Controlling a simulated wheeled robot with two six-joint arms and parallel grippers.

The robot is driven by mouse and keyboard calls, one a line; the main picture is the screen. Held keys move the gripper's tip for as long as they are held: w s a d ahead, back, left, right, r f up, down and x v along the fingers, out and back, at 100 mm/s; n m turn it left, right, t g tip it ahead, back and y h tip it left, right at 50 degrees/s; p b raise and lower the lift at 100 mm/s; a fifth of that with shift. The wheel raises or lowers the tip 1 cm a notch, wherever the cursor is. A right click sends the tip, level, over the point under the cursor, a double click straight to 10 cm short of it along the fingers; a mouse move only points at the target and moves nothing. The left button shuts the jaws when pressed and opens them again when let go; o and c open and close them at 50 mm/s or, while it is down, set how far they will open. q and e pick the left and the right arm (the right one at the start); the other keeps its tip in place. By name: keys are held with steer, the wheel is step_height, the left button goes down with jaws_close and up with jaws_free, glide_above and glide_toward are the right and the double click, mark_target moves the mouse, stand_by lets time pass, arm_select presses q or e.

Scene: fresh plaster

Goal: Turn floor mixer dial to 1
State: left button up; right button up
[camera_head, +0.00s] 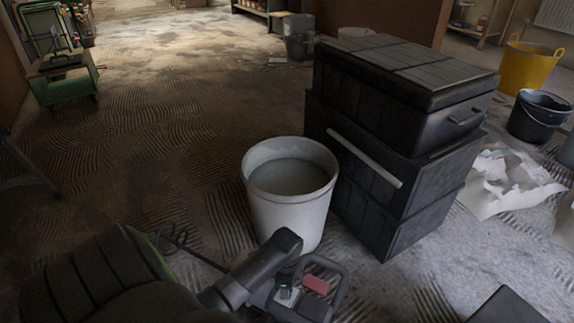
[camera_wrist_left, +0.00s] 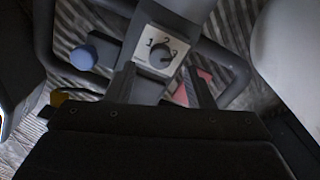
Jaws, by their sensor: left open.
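The floor mixer (camera_head: 318,306) is at the bottom middle of the head view, with dark handle bars and a red part (camera_head: 316,284). I cannot tell clearly which number the knob points to. My left gripper (camera_wrist_left: 163,82) is open, its two dark fingers apart on either side of the dial plate's lower end. Nothing shows between the fingers except the dial housing; contact cannot be told. My right gripper is not in view.
A white bucket (camera_head: 290,210) of grey mix stands just behind the mixer. Stacked black toolboxes (camera_head: 400,130) stand to its right. Crumpled pale sheets (camera_head: 505,185), a black bucket (camera_head: 538,118) and a yellow tub (camera_head: 527,68) are farther right. The floor at left is largely open.

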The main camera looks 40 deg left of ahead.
arm_select(q)
steer(key=shift+f+b, duration=0.85)
steer(key=shift+f, duration=1.15)
steer(key=c, duration=1)
